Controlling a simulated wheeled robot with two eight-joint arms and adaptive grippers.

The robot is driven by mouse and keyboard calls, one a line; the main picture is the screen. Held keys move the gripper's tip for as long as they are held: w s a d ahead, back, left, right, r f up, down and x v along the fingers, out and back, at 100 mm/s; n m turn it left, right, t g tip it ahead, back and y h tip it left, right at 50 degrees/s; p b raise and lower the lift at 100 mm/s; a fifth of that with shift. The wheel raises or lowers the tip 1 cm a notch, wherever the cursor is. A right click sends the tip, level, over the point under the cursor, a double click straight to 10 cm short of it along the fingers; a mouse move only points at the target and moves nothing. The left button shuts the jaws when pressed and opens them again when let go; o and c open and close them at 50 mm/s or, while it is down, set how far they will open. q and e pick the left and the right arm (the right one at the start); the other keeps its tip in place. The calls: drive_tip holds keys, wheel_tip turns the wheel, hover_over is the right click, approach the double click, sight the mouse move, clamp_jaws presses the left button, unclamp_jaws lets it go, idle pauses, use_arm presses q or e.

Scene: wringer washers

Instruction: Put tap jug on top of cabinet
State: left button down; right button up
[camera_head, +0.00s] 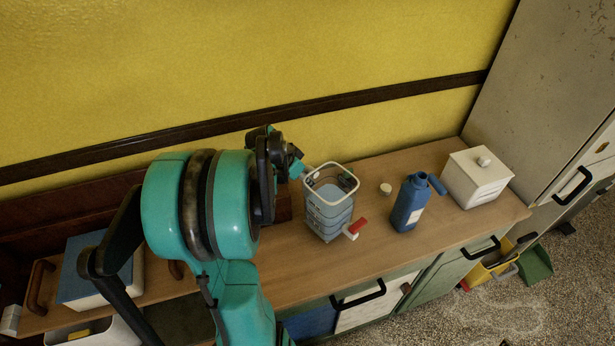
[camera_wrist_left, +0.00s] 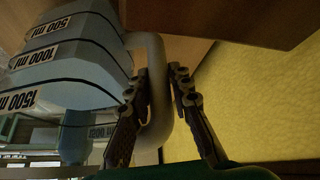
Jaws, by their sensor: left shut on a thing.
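The tap jug (camera_head: 328,210) is a clear, square container with a white rim, bluish contents and a red-handled tap at its lower right. It is upright at the wooden top of the cabinet (camera_head: 290,265); I cannot tell whether its base touches the wood. My left gripper (camera_head: 298,167) is at the jug's far left side. In the left wrist view its fingers (camera_wrist_left: 159,74) are shut around the jug's white handle (camera_wrist_left: 158,105), beside the jug's blue wall (camera_wrist_left: 70,60) with black volume labels. My right gripper is not in view.
A blue bottle (camera_head: 409,203), a small white cap (camera_head: 385,188) and a white lidded box (camera_head: 475,178) stand right of the jug. A blue-lidded box (camera_head: 90,265) is at the left. The yellow wall (camera_head: 250,70) is behind. Bare wood lies before the jug.

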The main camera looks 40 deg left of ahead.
use_arm(q)
drive_tip(key=shift+w+f, duration=0.1)
drive_tip(key=shift+f, duration=0.85)
drive_tip(key=shift+f+b, duration=0.1)
drive_tip(key=shift+b, duration=0.2)
drive_tip(key=c, duration=1.4)
unclamp_jaws()
drive_tip(key=shift+o, duration=0.2)
